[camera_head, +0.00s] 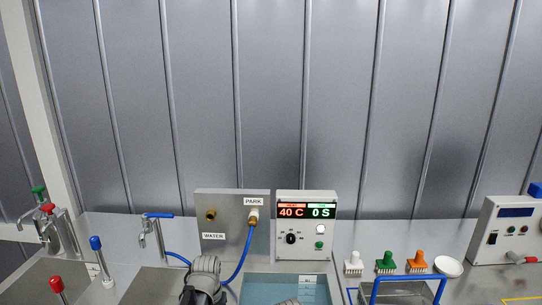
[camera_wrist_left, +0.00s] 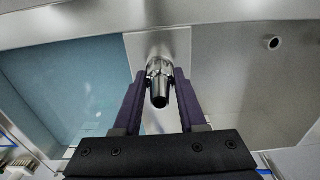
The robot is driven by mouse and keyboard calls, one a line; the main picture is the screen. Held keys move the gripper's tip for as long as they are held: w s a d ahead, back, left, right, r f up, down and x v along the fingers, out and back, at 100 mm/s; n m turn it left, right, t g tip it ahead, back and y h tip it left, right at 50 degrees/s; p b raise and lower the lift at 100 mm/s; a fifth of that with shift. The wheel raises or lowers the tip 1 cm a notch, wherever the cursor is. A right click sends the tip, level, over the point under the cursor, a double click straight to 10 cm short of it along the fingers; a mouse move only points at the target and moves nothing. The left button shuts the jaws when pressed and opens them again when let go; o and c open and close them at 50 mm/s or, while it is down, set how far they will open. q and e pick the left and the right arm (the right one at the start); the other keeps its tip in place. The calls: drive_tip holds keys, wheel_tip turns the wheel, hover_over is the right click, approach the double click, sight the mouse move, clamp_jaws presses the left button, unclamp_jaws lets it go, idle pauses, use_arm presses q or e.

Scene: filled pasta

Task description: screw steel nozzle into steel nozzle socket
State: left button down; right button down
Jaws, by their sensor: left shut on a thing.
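In the left wrist view my left gripper (camera_wrist_left: 160,78) is shut on the steel nozzle (camera_wrist_left: 158,88), a small shiny piece with a dark narrow end towards the camera. The nozzle sits between the two dark fingers, in front of a pale steel strip. I cannot make out the steel nozzle socket, nor whether the nozzle touches it. In the head view a grey part of my arm shows at the bottom edge, but the fingers and nozzle are hidden.
A blue water basin (camera_wrist_left: 60,75) lies left of the nozzle, and a steel surface with a round hole (camera_wrist_left: 272,43) lies right. A control box (camera_head: 306,225) and a valve panel (camera_head: 231,222) with a blue hose (camera_head: 241,262) stand behind. Coloured brushes (camera_head: 386,262) stand at right.

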use_arm(q)
drive_tip(key=m, duration=0.4)
drive_tip(key=shift+m, duration=0.4)
drive_tip(key=m, duration=0.4)
drive_tip(key=shift+m, duration=1.4)
drive_tip(key=shift+f+m, duration=0.1)
drive_tip(key=shift+m, duration=1)
drive_tip(key=m, duration=0.8)
drive_tip(key=shift+m, duration=0.6)
